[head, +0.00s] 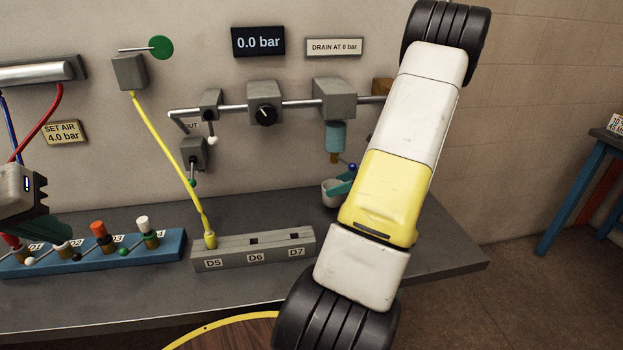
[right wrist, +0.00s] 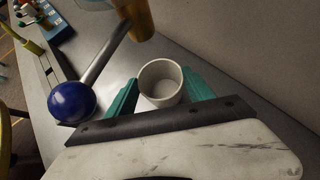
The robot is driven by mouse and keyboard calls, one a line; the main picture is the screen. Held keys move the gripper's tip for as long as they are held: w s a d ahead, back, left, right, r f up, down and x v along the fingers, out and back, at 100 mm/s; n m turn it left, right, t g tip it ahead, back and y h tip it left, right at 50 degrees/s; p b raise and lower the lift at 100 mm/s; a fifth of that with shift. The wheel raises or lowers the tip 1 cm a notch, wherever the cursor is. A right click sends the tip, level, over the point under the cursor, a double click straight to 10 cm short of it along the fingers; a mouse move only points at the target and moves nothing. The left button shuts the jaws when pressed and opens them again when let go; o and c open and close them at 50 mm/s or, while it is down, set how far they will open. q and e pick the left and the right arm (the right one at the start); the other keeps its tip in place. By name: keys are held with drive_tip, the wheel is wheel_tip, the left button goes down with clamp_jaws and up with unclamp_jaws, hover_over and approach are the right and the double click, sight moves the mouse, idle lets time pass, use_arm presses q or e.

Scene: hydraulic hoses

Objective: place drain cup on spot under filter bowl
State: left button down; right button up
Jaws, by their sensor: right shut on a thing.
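The drain cup (head: 329,193) is white and round, upright and low near the bench top, below the filter bowl (head: 336,135). In the right wrist view the cup (right wrist: 160,68) looks empty and sits between the teal fingers of my right gripper (right wrist: 160,92), which is shut on it. In the head view my arm hides most of that gripper (head: 341,188). The bowl's brass drain (right wrist: 138,18) is beyond the cup, with a blue-knobbed lever (right wrist: 72,102). I cannot tell if the cup touches the bench; no spot marking shows. My left gripper (head: 40,230) is at the left edge, finger gap unclear.
The grey bench (head: 440,255) has bare room right of the socket block (head: 253,250). A blue rack (head: 100,255) with coloured hose ends stands at left. A yellow hose (head: 165,150) hangs to D5. The gauge reads 0.0 bar (head: 258,41). The wall is close behind the cup.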

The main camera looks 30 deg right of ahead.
drive_tip(key=shift+w+a+f, duration=0.1)
drive_tip(key=shift+f, duration=0.65)
drive_tip(key=shift+f, duration=0.1)
drive_tip(key=o, duration=1.5)
drive_tip(key=shift+r, duration=0.2)
drive_tip(key=v, duration=1.2)
drive_tip(key=shift+f, duration=0.15)
